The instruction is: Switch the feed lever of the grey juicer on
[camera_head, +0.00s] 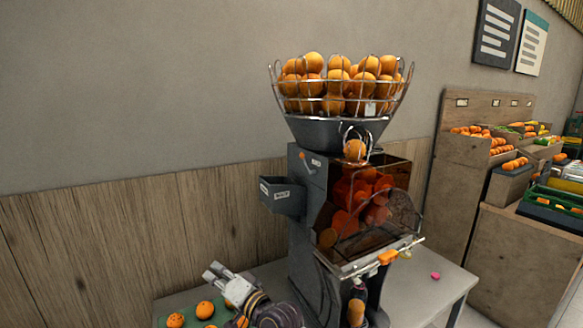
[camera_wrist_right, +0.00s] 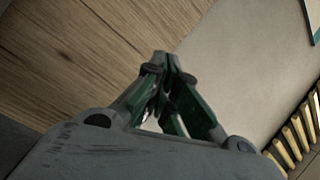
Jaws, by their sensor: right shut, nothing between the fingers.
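The grey juicer (camera_head: 303,232) stands upright on a table in the middle of the head view. A small orange piece (camera_head: 302,155) sits at the upper left of its body beside a white label. It looks like the feed lever, but it is too small to tell its position. My right gripper (camera_head: 211,271) is shut and empty at the lower left, left of the juicer, below the orange piece and clear of it. In the right wrist view its fingers (camera_wrist_right: 166,62) meet at the tips, with wood panelling and wall beyond. My left gripper is out of view.
A wire basket (camera_head: 340,107) of oranges tops the juicer. A grey box (camera_head: 283,195) juts from its left side. An orange-handled tap (camera_head: 388,257) sticks out in front. Oranges lie on a green tray (camera_head: 218,313) near my right gripper. Produce shelves (camera_head: 463,165) stand at right.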

